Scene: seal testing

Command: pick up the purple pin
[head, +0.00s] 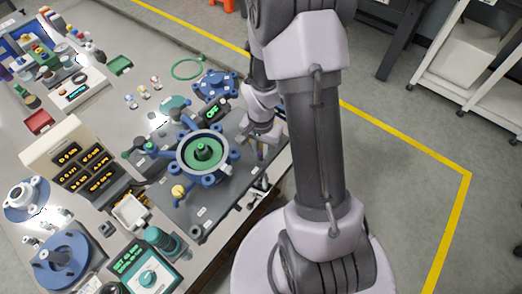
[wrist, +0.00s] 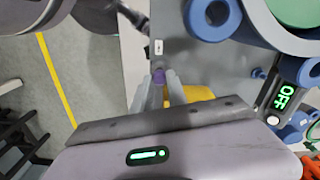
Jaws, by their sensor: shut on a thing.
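The purple pin (wrist: 158,77) sits between the fingertips of my gripper (wrist: 158,88) in the wrist view. The fingers are shut on it. In the head view my gripper (head: 262,138) is at the right part of the dark grey plate (head: 225,190), and a small purple bit of the pin (head: 260,154) shows below the fingers. I cannot tell whether the pin still touches the plate.
A blue round fixture with a green centre (head: 203,152) stands left of my gripper. A small display reading OFF (head: 212,114) is behind it. A yellow knob (head: 179,191) is at the front left. The table's edge and open floor lie to the right.

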